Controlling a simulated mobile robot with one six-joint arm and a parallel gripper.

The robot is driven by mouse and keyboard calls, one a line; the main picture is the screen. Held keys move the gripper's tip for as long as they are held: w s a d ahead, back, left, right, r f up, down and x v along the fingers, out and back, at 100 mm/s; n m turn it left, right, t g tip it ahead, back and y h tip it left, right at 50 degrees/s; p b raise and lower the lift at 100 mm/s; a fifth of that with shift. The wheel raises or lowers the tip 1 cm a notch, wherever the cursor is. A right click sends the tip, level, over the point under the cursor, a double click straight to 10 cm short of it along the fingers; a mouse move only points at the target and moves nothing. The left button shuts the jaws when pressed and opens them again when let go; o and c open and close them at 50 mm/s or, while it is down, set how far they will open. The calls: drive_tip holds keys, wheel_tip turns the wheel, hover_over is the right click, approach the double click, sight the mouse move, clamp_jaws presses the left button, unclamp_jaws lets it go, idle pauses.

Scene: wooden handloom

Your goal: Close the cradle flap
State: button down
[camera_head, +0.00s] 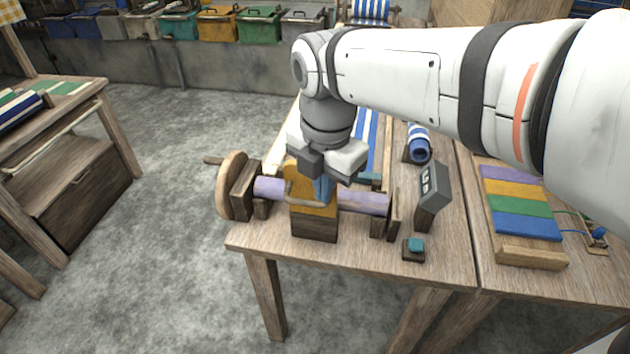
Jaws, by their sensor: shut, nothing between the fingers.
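The cradle flap looks to be the yellow-orange piece (314,210) on a dark wooden block (315,231) at the front of the table. Its upper part stands behind my gripper, so I cannot tell how far it is open. A curved brass-coloured handle (297,198) shows at its front left. A lilac roller (363,202) runs sideways through the cradle, its middle covered. My gripper (323,196) points down, shut and empty, with its blue fingers in front of the yellow piece. I cannot tell whether they touch it.
A round wooden wheel (231,184) sits at the roller's left end. On the right are a small display panel (433,187), a teal button (415,244) and a blue striped roll (419,149). A striped board (520,205) lies farther right. Free floor lies left.

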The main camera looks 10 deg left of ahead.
drive_tip(key=w+a+f+n, duration=0.3)
drive_tip(key=f+n, duration=0.2)
drive_tip(key=f, duration=0.3)
drive_tip(key=shift+w+a+f, duration=0.25)
drive_tip(key=shift+a+f, duration=0.05)
drive_tip(key=shift+f, duration=0.1)
